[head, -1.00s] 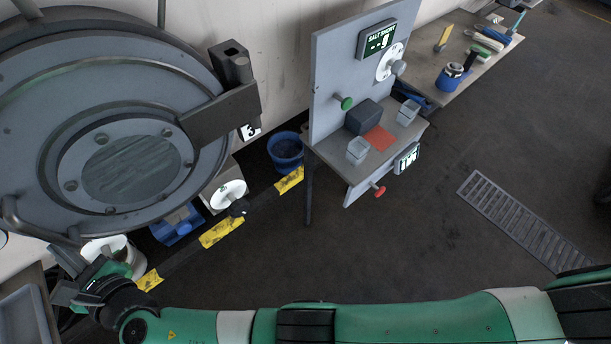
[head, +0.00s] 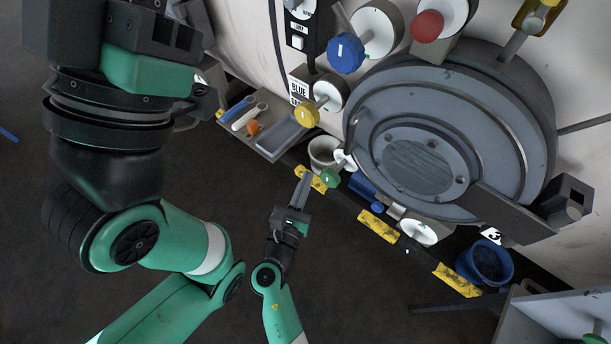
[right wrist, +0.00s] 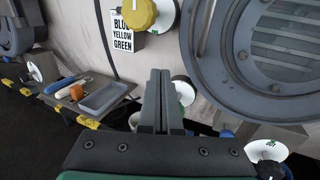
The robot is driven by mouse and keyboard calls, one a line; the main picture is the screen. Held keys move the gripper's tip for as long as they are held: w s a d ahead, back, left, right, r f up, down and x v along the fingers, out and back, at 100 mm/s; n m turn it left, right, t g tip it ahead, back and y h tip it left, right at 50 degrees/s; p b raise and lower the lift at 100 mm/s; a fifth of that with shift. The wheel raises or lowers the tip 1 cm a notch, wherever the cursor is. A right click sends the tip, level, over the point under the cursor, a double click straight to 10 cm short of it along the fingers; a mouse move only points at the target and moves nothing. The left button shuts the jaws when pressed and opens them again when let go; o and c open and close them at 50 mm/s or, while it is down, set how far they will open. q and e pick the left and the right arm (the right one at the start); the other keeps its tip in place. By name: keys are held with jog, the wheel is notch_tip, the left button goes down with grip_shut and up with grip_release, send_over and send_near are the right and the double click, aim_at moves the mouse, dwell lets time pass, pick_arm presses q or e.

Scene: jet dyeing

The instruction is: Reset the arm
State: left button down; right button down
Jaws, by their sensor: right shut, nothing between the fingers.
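My right gripper (head: 304,178) is shut and empty in the head view, with its fingers pointing up toward the machine's lower front. Its closed fingers also show in the right wrist view (right wrist: 160,74). A green-knobbed valve (head: 330,177) is just right of the fingertips in the head view; I cannot tell if they touch. My left arm (head: 180,240) fills the left side of the head view, bent upward. The dark left gripper housing (head: 155,28) is at the top left, and its fingertips cannot be made out.
The round grey machine door (head: 440,150) is at right, with blue (head: 346,53), red (head: 427,26) and yellow knobs (head: 306,115) above and left. A tray shelf (head: 287,136) and a blue bucket (head: 485,262) stand low along the machine. Yellow-marked edging (head: 378,226) borders open dark floor.

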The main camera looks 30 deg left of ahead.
aim_at(462, 104)
jog(key=shift+s, duration=0.1)
jog(key=w+d+r+m+h, duration=0.1)
jog(key=w+d+r+m, duration=0.1)
jog(key=d+r+m, duration=0.5)
jog(key=w+d+r+m+t+h, duration=0.1)
jog(key=w+d+r+m+h, duration=0.1)
jog(key=d+r+m, duration=0.4)
jog(key=w+d+r+m+t+h, duration=0.1)
jog(key=w+d+r+m, duration=0.3)
jog(key=d+r+m, duration=0.3)
jog(key=shift+d+r+m+h, duration=0.2)
jog(key=shift+r+m, duration=0.9)
jog(key=shift+r, duration=0.6)
jog(key=shift+d+r+m+h, duration=0.2)
jog(key=shift+r+m, duration=0.9)
jog(key=shift+r, duration=0.6)
jog(key=s+d+r+m+t+y, duration=0.1)
jog(key=s+d+r+m+t, duration=0.1)
jog(key=s+d+r+m, duration=0.35)
jog(key=s+d+r+m+t+y, duration=0.1)
jog(key=s+d+r+m+t, duration=0.2)
jog(key=s+r, duration=0.5)
jog(key=s+d+r+m+t+y, duration=0.15)
jog(key=s+d+r+m, duration=0.25)
jog(key=r, duration=0.5)
notch_tip(462, 104, up, 25)
jog(key=s+t+p, duration=0.1)
jog(key=p, duration=2.3)
jog(key=shift+y, duration=0.35)
jog(key=shift+a, duration=0.1)
